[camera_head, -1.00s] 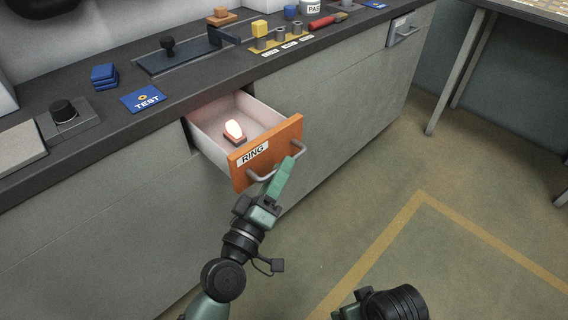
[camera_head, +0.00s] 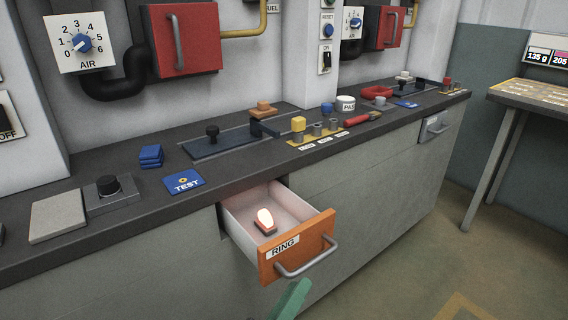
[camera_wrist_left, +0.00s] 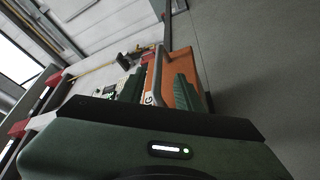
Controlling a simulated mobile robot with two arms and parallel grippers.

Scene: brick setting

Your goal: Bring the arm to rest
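The drawer (camera_head: 318,243) with an orange front marked RING is pulled open from the grey cabinet, and a glowing lamp on a small base (camera_head: 265,220) is inside. Its grey bar handle (camera_head: 307,262) shows clear in the head view. My left gripper (camera_head: 293,296) shows only as green fingers at the bottom edge, just below and in front of the handle. In the left wrist view its two fingers (camera_wrist_left: 158,90) are apart, with the handle seen in the gap between them; contact with it cannot be told. My right gripper is out of view.
The dark countertop (camera_head: 100,222) carries a blue TEST card (camera_head: 184,181), blue blocks (camera_head: 151,156), a sliding lever (camera_head: 213,136) and a yellow socket rack (camera_head: 318,136). A table (camera_head: 520,97) stands at the right. Floor is free in front of the cabinet.

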